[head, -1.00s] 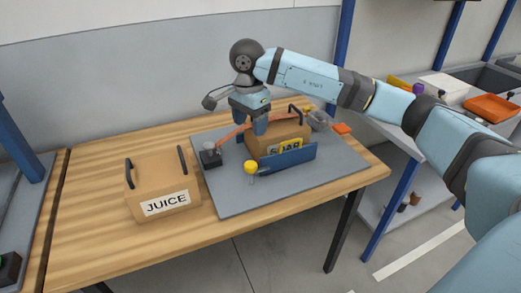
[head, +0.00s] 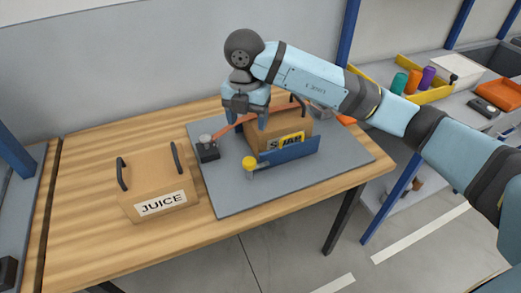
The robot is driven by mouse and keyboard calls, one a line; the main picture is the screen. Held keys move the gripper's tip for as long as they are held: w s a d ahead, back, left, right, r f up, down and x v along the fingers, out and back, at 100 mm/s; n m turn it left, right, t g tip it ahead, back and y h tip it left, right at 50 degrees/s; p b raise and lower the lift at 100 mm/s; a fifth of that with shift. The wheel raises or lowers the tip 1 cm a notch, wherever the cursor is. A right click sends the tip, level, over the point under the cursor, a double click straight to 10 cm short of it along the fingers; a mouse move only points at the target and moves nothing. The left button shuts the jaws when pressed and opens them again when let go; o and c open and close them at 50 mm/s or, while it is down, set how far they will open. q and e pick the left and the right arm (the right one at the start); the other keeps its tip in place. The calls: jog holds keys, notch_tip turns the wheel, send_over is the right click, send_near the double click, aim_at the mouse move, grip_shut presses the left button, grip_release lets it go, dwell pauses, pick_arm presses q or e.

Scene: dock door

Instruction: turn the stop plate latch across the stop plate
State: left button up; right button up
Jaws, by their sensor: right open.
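The blue stop plate (head: 291,150) stands along the front of a brown box labelled SOAP (head: 296,127) on a grey board. The stop plate latch, with a yellow knob (head: 249,162) on top, stands at the plate's left end. It looks upright beside the plate; which way its arm points is too small to tell. My right gripper (head: 245,118) points down, open and empty, above and behind the latch, at the box's left end. It is apart from the knob and partly hides the box and an orange strap. My left gripper is not in view.
The orange strap (head: 226,132) runs from a black buckle block (head: 207,150) towards the SOAP box. A JUICE box (head: 155,180) with two black handles stands left of the grey board (head: 240,200). The board's front is clear. A shelf with a yellow bin (head: 437,93) stands right.

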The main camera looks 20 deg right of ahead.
aim_at(249, 161)
jog(key=shift+m, duration=0.8)
notch_tip(249, 161, down, 14)
jog(key=shift+r+b, duration=0.15)
jog(key=shift+b, duration=0.15)
jog(key=c, duration=0.9)
